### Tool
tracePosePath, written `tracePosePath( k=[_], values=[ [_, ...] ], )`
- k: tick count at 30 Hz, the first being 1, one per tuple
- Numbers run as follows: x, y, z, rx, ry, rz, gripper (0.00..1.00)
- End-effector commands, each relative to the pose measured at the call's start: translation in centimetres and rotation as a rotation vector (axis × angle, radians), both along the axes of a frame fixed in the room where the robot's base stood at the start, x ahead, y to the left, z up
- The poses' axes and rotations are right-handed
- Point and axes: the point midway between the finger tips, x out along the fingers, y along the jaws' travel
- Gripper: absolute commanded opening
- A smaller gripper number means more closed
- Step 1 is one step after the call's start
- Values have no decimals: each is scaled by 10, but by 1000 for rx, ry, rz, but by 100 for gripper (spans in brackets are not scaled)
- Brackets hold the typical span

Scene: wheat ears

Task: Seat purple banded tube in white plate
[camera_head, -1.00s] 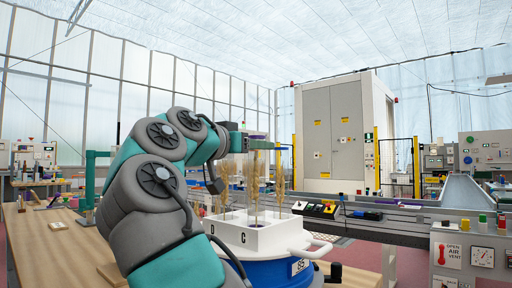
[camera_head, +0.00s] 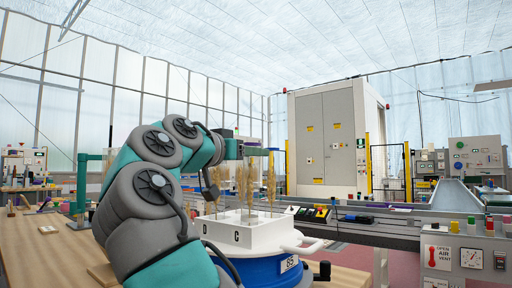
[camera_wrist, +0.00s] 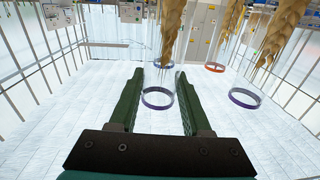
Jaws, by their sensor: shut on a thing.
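My gripper (camera_wrist: 159,75) has its two green fingers on either side of a clear tube with a purple-blue band (camera_wrist: 158,98), and is shut on it. In the head view my gripper (camera_head: 256,151) is above the white plate (camera_head: 262,238), which carries the letters D and C and sits on a blue drum. A wheat ear shows below the fingers. The held tube's lower end, and whether it touches the plate, cannot be made out among the other ears.
A white handle (camera_head: 303,246) juts from the drum's right side. A conveyor rail (camera_head: 380,232) runs behind. The wooden bench (camera_head: 45,265) lies left.

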Motion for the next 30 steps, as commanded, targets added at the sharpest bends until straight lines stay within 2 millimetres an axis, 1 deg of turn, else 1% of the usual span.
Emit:
tracePosePath(
  k=[1, 5, 11, 18, 30],
  values=[
    [10, 3, -16, -11, 21, -4, 0],
    [13, 2, -14, -11, 23, -5, 0],
    [13, 1, -5, -9, 22, -6, 0],
    [5, 1, 10, -9, 12, -4, 0],
    [-3, 3, 32, -5, 2, 1, 0]
  ],
)
